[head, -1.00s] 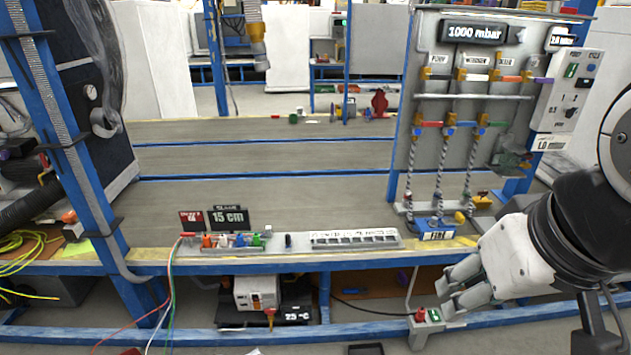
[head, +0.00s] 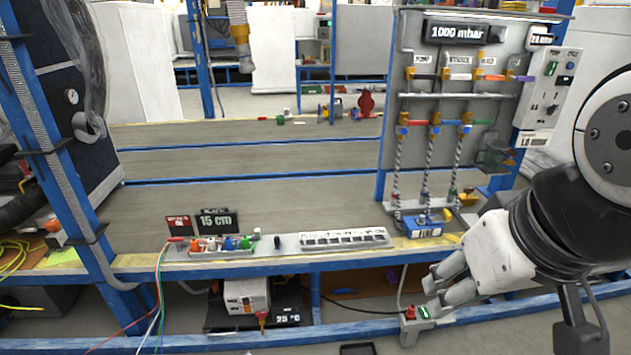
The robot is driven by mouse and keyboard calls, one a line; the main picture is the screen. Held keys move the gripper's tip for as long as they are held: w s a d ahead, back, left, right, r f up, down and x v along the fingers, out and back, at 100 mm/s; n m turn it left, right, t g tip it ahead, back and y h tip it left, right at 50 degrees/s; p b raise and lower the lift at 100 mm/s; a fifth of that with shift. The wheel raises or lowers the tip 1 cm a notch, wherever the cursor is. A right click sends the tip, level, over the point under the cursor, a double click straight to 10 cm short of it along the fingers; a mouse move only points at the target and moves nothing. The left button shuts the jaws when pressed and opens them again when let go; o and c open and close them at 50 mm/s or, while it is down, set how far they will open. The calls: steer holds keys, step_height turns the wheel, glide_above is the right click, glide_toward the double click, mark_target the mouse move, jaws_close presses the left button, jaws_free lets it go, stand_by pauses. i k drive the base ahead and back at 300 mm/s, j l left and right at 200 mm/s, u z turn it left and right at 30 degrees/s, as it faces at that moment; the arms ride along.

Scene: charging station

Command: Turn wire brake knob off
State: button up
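No knob in view carries a label I can read as the wire brake. A metal strip (head: 345,238) on the bench's front edge has a small black knob (head: 277,241) at its left part. Left of it is a block of red, orange, blue and green plugs or knobs (head: 222,244), with coloured wires beside it. My gripper (head: 436,290) is at the lower right, in front of the bench edge, pointing down and left. It is well to the right of the strip and seems empty. Its finger gap is unclear.
A valve panel (head: 455,95) with handles and hoses stands behind my gripper. A small switch box with a red button (head: 410,314) is close to the fingertips. Blue frame posts (head: 50,150) rise at the left. The grey bench top (head: 270,205) is mostly clear.

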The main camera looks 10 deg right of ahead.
mark_target(175, 239)
steer(key=i+j+u, duration=0.35)
steer(key=i+u, duration=0.3)
steer(key=i, duration=0.25)
steer(key=i+u, duration=0.35)
steer(key=i+l, duration=0.05)
steer(key=i, duration=0.05)
